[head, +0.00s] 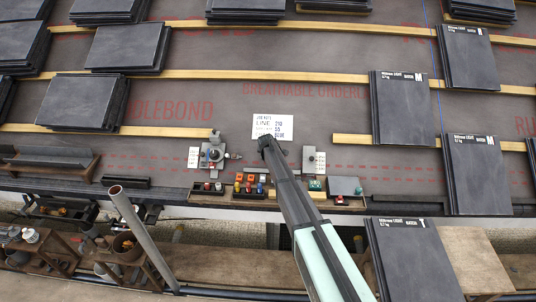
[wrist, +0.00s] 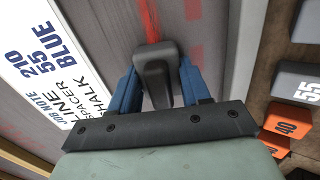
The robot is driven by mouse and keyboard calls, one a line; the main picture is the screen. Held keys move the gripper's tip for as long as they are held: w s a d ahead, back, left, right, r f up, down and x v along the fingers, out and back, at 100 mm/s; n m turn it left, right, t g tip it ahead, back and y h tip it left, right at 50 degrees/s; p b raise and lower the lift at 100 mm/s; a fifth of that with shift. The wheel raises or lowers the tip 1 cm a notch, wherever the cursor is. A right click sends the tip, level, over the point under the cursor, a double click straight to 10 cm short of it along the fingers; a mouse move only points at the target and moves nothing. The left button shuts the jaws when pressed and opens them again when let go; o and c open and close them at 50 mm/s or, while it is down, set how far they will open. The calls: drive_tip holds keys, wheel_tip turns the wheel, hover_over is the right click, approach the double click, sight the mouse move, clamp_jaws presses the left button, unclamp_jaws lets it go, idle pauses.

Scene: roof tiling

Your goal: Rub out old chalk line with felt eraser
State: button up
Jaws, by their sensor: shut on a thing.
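My gripper (wrist: 158,85) has blue fingers shut on a dark grey block, which looks like the felt eraser (wrist: 155,65). In the head view my gripper (head: 266,143) is over the grey underlay, just below the white job note. A solid red streak (wrist: 149,20) runs on the underlay up to the block's far end; it looks like chalk, but I cannot tell it surely from the printing. Whether the block touches the underlay is unclear. A thin blue line (head: 428,30) runs down the underlay at upper right, partly hidden by slates.
The job note (head: 272,126) lies beside my gripper and reads line 210, spacer 55, chalk blue. Trays of coloured blocks (head: 250,186) stand along the lower edge. Stacks of slates (head: 402,108) and wooden battens (head: 225,75) surround the clear underlay.

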sight(289, 155)
drive_tip(key=shift+d, duration=5.3)
drive_tip(key=shift+a, duration=0.1)
drive_tip(key=shift+w+a+f, duration=0.15)
drive_tip(key=shift+a, duration=2.25)
drive_tip(key=shift+a, duration=0.1)
drive_tip(key=shift+a+r, duration=0.2)
drive_tip(key=shift+a, duration=1.55)
drive_tip(key=shift+a, duration=0.1)
drive_tip(key=shift+a+f, duration=0.1)
drive_tip(key=shift+a, duration=0.85)
